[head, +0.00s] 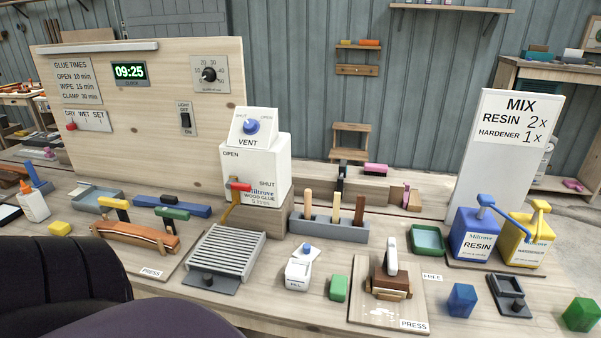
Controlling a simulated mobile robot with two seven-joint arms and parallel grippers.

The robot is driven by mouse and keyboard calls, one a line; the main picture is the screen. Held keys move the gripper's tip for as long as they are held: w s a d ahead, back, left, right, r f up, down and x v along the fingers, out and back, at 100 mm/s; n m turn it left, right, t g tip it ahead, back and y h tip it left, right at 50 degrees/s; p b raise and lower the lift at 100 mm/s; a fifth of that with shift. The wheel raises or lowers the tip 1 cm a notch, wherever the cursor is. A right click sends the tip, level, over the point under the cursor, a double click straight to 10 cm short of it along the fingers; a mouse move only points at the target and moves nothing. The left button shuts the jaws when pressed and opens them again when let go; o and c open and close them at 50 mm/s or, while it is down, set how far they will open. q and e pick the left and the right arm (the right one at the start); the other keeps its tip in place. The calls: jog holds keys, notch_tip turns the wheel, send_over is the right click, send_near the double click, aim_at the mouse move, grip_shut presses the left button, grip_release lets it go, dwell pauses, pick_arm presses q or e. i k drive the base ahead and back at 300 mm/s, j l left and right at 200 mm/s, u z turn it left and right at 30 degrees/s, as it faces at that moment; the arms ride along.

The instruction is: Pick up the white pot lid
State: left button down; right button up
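A small white pot (297,275) marked FILL stands on the bench near the front middle. A white lid (303,256) with a blue knob is at the top of the pot and looks tilted. I cannot tell whether it is hinged or loose. Neither of my grippers shows in the head view.
A slatted grey rack (228,262) is left of the pot and a green block (339,288) is close on its right. Behind it are a grey holder (329,229) with upright handles and the white glue dispenser (255,170). A press board (372,318) lies further right. A dark shape covers the lower left.

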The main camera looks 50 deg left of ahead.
aim_at(306, 252)
jog(key=u, duration=1.6)
jog(key=l+u, duration=0.8)
jog(key=i+j, duration=0.05)
jog(key=j, duration=0.05)
